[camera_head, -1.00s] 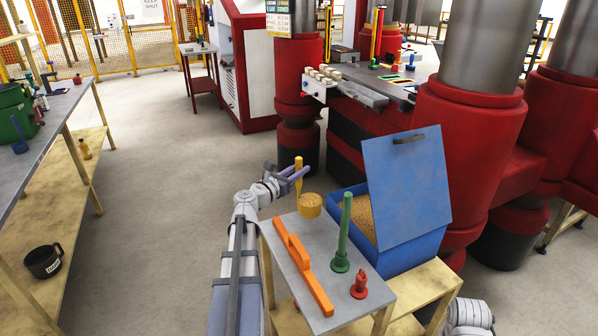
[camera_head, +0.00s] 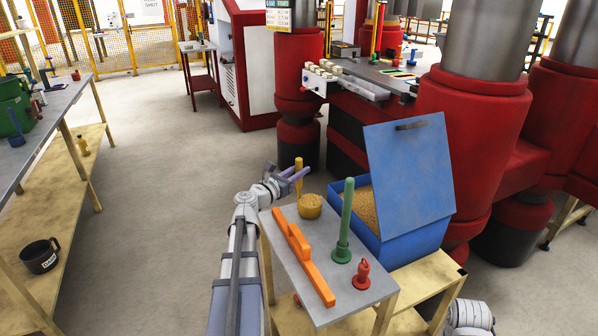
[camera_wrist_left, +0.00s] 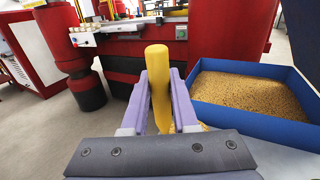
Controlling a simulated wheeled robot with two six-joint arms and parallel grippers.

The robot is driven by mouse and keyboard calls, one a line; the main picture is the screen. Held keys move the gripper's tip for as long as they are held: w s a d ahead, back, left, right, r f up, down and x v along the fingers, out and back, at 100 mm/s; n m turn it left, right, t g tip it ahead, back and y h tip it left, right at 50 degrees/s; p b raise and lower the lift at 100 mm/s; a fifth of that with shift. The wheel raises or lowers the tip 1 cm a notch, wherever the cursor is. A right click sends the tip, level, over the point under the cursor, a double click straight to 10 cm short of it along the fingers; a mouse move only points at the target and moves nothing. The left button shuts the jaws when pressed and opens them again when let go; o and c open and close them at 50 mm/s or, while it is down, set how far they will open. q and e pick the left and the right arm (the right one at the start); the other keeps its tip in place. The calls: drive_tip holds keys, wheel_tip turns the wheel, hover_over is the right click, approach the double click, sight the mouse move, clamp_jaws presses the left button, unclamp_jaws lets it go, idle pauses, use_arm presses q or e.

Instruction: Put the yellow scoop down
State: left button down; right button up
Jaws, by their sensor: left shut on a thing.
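The yellow scoop (camera_head: 310,206) has an upright handle and a round cup filled with grainy material. My left gripper (camera_head: 294,174) is shut on its handle. In the left wrist view the handle (camera_wrist_left: 158,80) stands between the two purple fingers, and most of the cup is hidden. The cup is at the far end of the small grey-topped table (camera_head: 328,267); I cannot tell whether it touches the top. My right gripper is not in view; only a piece of the right arm shows at the bottom right.
The table also holds an orange bar-shaped tool (camera_head: 303,256), a green tool with a tall handle (camera_head: 343,222) and a small red object (camera_head: 361,275). The blue bin (camera_head: 420,240) of grain stands to the right with its lid raised. Red press columns (camera_head: 470,140) rise behind.

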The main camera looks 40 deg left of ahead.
use_arm(q)
drive_tip(key=shift+f, duration=0.15)
drive_tip(key=c, duration=0.7)
unclamp_jaws()
drive_tip(key=shift+r, duration=0.2)
drive_tip(key=shift+s, duration=0.3)
drive_tip(key=s, duration=1.1)
drive_tip(key=shift+s+a, duration=0.2)
drive_tip(key=shift+a, duration=0.2)
